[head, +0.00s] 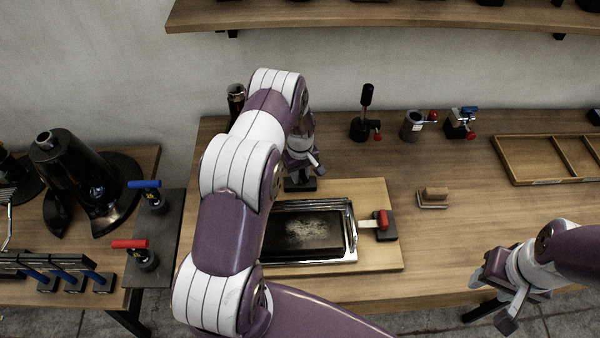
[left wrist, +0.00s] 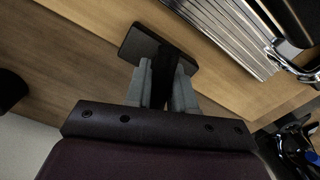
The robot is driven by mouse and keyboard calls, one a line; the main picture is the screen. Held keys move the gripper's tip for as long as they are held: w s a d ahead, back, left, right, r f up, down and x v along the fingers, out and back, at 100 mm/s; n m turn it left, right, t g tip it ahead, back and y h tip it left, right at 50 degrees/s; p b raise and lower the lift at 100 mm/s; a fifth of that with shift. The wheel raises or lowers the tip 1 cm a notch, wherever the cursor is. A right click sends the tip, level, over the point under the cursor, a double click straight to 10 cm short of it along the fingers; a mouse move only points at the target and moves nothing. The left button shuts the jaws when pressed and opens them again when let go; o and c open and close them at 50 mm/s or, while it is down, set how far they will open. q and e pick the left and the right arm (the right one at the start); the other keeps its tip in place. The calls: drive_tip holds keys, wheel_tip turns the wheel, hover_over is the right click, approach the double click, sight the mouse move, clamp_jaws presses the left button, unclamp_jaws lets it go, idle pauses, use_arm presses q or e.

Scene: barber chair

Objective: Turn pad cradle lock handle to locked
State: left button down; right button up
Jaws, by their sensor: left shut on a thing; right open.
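The pad cradle is a metal tray (head: 352,258) with a dark worn pad (head: 310,232), lying on a light wooden board. A red handle (head: 382,219) sits on a dark block at its right end. My left gripper (head: 302,168) is down behind the tray's back edge. In the left wrist view it (left wrist: 162,88) is shut on a black upright piece (left wrist: 163,62) with a flat black square base (left wrist: 140,43). I cannot tell whether this piece is the lock handle. My left arm hides the tray's left part. My right gripper (head: 493,302) is open and empty at the front right.
A small wooden-handled brush (head: 433,196) lies right of the board. Several small devices with red or blue levers stand along the back, one a grey cup (head: 413,126). A compartment tray (head: 550,160) is at back right. A left side table (head: 70,290) holds black tools.

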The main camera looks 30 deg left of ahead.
idle(0.3)
use_arm(q)
drive_tip(key=c, duration=1)
unclamp_jaws()
wheel_tip(320, 180, up, 12)
drive_tip(key=b, duration=0.4)
drive_tip(key=shift+f, duration=0.15)
drive_tip(key=shift+r, duration=0.6)
drive_tip(key=f+m+b, duration=0.1)
drive_tip(key=b, duration=0.2)
drive_tip(key=shift+w+f, duration=0.1)
drive_tip(key=shift+f, duration=0.15)
drive_tip(key=shift+r+m, duration=0.25)
drive_tip(key=shift+m, duration=0.35)
wheel_tip(320, 180, down, 11)
drive_tip(key=p, duration=0.3)
drive_tip(key=shift+p, duration=0.35)
drive_tip(key=shift+f, duration=0.6)
